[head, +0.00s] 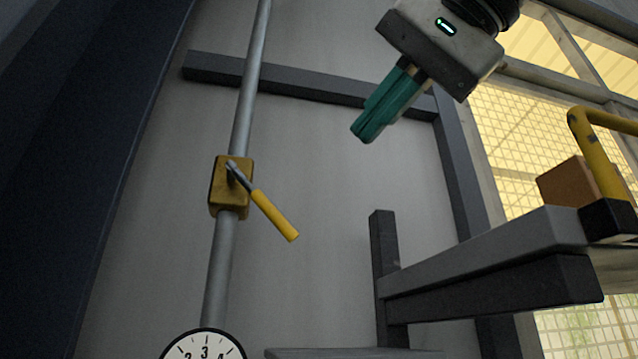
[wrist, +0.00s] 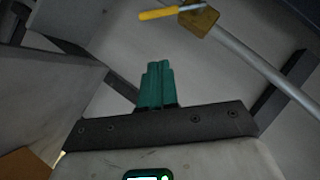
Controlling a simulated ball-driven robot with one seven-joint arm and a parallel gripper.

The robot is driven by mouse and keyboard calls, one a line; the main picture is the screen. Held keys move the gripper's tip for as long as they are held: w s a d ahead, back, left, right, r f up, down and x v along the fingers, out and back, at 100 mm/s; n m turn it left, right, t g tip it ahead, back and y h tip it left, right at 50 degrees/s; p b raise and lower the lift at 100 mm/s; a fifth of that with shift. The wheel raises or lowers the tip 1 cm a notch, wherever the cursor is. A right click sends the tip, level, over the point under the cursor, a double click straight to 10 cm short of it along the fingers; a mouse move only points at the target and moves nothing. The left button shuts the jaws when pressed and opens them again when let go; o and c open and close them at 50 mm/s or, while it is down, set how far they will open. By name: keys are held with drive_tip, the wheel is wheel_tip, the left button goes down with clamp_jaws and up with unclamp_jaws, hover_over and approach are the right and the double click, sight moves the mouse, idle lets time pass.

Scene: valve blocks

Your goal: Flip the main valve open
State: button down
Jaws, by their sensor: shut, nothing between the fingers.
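The main valve is a yellow block (head: 231,186) on a grey vertical pipe. Its lever has a yellow grip (head: 275,214) that slants down to the right from the block. My gripper (head: 364,132) has green fingers, pressed together and empty. It is up and to the right of the lever, clear of it. In the wrist view the green fingers (wrist: 157,68) point up the picture. The valve block (wrist: 198,20) and yellow grip (wrist: 158,13) show beyond them at the top, apart from the fingers.
The pipe (head: 243,120) runs along a grey wall panel with a dark frame bar (head: 300,90). A gauge (head: 205,346) is at the bottom. A grey bench (head: 490,250) at right carries a brown box (head: 570,186) and a yellow rail (head: 592,150). Free space lies between gripper and valve.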

sight(260, 204)
drive_tip(key=w+a+f+p, duration=0.2)
drive_tip(key=w+a+f, duration=0.3)
drive_tip(key=a, duration=0.2)
drive_tip(key=shift+a+f+p, duration=0.25)
drive_tip(key=shift+f+p, duration=0.05)
drive_tip(key=shift+p, duration=0.05)
